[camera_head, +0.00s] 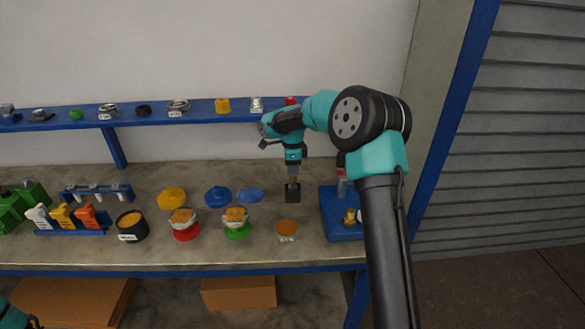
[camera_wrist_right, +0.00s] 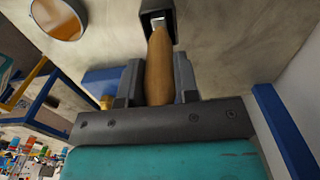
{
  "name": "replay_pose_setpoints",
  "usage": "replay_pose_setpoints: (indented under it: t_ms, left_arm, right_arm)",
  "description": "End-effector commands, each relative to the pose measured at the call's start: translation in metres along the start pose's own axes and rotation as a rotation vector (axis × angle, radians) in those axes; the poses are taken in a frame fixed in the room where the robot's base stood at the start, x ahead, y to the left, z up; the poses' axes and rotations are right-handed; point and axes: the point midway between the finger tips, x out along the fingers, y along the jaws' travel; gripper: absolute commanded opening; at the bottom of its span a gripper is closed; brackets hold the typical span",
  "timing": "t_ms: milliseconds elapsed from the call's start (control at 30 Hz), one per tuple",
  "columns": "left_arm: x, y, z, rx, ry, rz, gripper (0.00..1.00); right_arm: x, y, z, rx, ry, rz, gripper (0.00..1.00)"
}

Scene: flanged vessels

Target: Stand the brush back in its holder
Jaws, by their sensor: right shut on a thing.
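My right gripper (camera_head: 293,166) is shut on the brush (camera_head: 293,184), gripping its wooden handle, and points down over the bench. In the right wrist view the handle (camera_wrist_right: 159,52) lies between the two fingers (camera_wrist_right: 158,68). A pale, metallic-looking end of the brush shows at the mouth of the black holder (camera_wrist_right: 145,22). In the head view the holder (camera_head: 293,195) is a small dark block on the bench, directly below the brush. The brush looks upright there. I cannot tell how deep its end sits inside. My left gripper is out of view.
A blue stand (camera_head: 335,226) with a brass fitting stands close right of the holder. An orange-filled dish (camera_head: 287,227) is in front. A blue lid (camera_head: 250,195) lies to the left. A blue shelf (camera_head: 200,111) runs behind.

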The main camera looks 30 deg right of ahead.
Motion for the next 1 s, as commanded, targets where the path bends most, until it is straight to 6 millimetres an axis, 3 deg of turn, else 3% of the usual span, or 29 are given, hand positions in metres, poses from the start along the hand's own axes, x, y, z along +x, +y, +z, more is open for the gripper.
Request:
replay_pose_setpoints:
  t_ms: [167, 200, 433, 767, 1000]
  left_arm:
    - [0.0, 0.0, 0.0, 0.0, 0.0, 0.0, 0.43]
    - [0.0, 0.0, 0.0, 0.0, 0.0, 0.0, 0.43]
    - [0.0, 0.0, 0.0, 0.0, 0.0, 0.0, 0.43]
    - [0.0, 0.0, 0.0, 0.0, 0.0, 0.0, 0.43]
    - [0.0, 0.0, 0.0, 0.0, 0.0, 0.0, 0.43]
  right_arm:
    - [0.003, 0.0, 0.0, 0.0, 0.0, 0.0, 0.05]
    - [0.003, 0.0, 0.0, 0.0, 0.0, 0.0, 0.33]
    - [0.003, 0.0, 0.0, 0.0, 0.0, 0.0, 0.55]
    - [0.0, 0.0, 0.0, 0.0, 0.0, 0.0, 0.55]
    - [-0.026, 0.0, 0.001, -0.001, -0.001, -0.003, 0.55]
